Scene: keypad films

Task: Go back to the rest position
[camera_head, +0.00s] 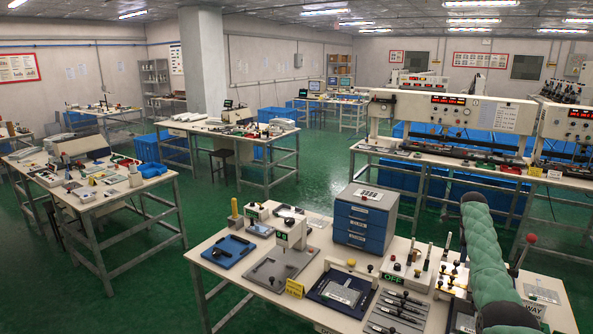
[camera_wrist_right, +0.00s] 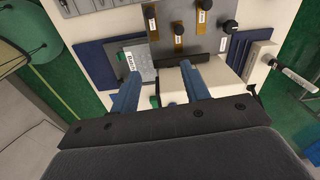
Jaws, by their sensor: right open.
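My right gripper (camera_wrist_right: 160,78) shows in the right wrist view with its two blue fingers spread apart and nothing held between them. Below and past the fingers lie a grey panel with a white label (camera_wrist_right: 125,66) and a dark blue pad (camera_wrist_right: 93,58). In the head view my right arm in a green sleeve comes in at the lower right over the workbench (camera_head: 335,250); I cannot make out its fingers there. My left gripper is in neither view.
The bench holds a blue drawer unit (camera_head: 363,222), a blue tray (camera_head: 228,250), a grey press fixture (camera_head: 285,258), a dark framed plate (camera_head: 343,291) and a grey rack of black-handled tools (camera_head: 398,310).

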